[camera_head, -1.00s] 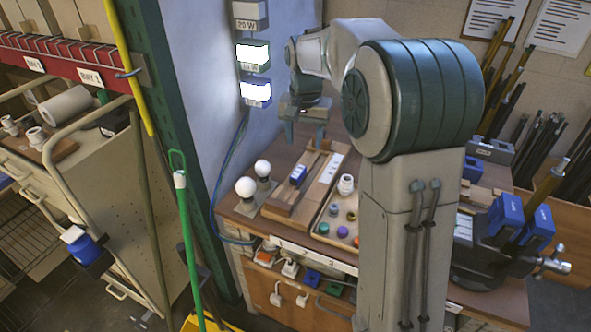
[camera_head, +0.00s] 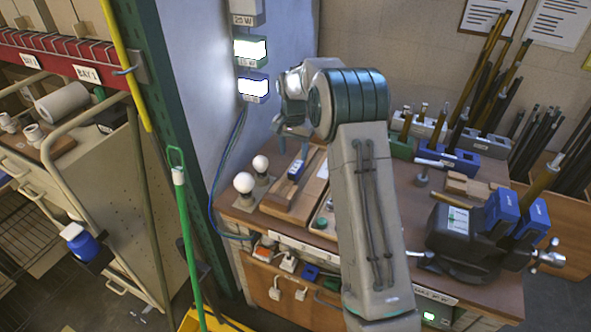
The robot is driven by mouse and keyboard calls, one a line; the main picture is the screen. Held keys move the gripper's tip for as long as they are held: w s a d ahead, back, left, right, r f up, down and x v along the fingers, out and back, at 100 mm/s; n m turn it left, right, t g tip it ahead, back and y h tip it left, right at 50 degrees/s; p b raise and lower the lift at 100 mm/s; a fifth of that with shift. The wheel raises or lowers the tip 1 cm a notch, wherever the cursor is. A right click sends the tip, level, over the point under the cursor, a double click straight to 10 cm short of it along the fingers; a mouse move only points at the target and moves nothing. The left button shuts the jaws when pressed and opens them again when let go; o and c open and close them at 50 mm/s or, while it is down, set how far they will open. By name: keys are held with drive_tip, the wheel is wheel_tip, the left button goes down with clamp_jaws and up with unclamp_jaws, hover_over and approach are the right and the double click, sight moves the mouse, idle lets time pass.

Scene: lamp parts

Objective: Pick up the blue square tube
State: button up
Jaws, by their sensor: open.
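My gripper (camera_head: 291,130) is open and empty at the back left of the workbench (camera_head: 410,197), in front of the pale wall panel. It hangs above the far end of a wooden board (camera_head: 284,205). A small blue block with a pale label (camera_head: 296,170) lies on that board, just below and apart from my gripper. I cannot tell whether it is the blue square tube. A blue rack (camera_head: 487,146) at the back of the bench holds upright rods. I see no piece that is clearly a blue square tube; my arm hides part of the bench.
Two white bulbs (camera_head: 244,182) stand left of the board. A dark vise (camera_head: 465,240) with blue jaws stands at the right of the bench. A wooden block (camera_head: 470,187) lies behind it. Lit boxes (camera_head: 250,50) hang on the wall panel near my gripper.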

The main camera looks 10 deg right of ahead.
sight(296, 167)
drive_tip(key=shift+s+d+f+p, duration=0.1)
drive_tip(key=shift+f+p, duration=0.1)
drive_tip(key=shift+f, duration=0.85)
drive_tip(key=shift+s+d+f+p, duration=0.1)
drive_tip(key=shift+d+f+p, duration=0.1)
drive_tip(key=shift+f, duration=0.8)
drive_tip(key=shift+d+f+p, duration=0.1)
drive_tip(key=shift+f+p, duration=0.1)
drive_tip(key=shift+f, duration=0.85)
drive_tip(key=c, duration=1.1)
